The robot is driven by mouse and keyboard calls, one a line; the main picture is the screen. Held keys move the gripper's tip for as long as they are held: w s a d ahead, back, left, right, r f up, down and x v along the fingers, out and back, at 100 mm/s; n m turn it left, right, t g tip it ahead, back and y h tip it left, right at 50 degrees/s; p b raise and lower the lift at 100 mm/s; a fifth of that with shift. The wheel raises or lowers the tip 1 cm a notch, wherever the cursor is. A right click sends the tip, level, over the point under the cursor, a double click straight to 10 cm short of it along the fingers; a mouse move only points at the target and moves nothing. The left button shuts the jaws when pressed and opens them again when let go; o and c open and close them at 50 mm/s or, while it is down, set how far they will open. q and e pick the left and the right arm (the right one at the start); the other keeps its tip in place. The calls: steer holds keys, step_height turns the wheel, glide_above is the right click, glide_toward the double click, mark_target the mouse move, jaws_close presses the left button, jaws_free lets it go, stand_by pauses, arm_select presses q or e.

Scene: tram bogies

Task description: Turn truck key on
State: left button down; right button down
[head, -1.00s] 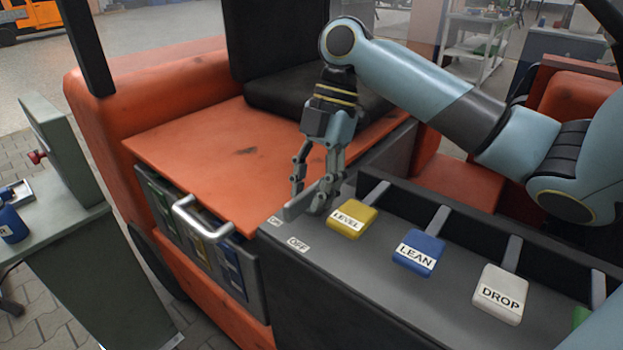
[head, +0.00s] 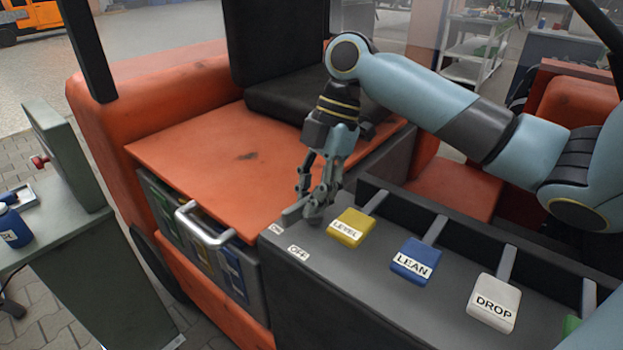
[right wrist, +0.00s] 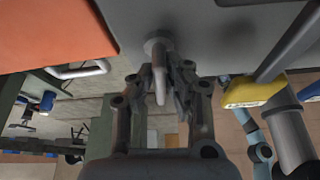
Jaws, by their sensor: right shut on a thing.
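The truck key (head: 292,213) is a small grey lever at the near left corner of the dark console (head: 330,262), beside the ON label (head: 277,229) and the OFF label (head: 299,251). Its end sticks out to the left toward the ON side. My right gripper (head: 315,208) reaches down from above and is shut on the key, hiding part of it. In the right wrist view, the key (right wrist: 160,82) stands between the two fingers (right wrist: 162,84), with its round base against the console. My left gripper is in neither view.
Yellow LEVEL (head: 350,222), blue LEAN (head: 416,255) and white DROP (head: 492,297) levers stand right of the key, the yellow one close to my gripper. The orange truck body (head: 205,150) and seat (head: 290,103) lie behind. A grey bench (head: 85,265) stands at left.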

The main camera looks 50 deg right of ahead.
steer(key=m+t+p, duration=0.1)
steer(key=m+p, duration=0.1)
steer(key=p, duration=0.1)
steer(key=m+p, duration=0.3)
steer(key=m+t+h+p, duration=0.1)
steer(key=m+p, duration=0.1)
steer(key=p, duration=0.1)
steer(key=shift+w+r+m+t, duration=0.2)
steer(key=shift+r+m+t, duration=0.1)
steer(key=shift+m, duration=0.1)
steer(key=shift+w+d+f+m+t+h+p, duration=0.1)
steer(key=shift+m+t+h+p, duration=0.15)
steer(key=shift+m+p, duration=0.55)
steer(key=shift+d+f+m+t+h+p, duration=0.1)
steer(key=shift+m+t+h+p, duration=0.15)
steer(key=shift+m+p, duration=0.55)
steer(key=c, duration=1.4)
jaws_free()
steer(key=shift+o, duration=0.2)
steer(key=v, duration=1.2)
steer(key=shift+a, duration=0.1)
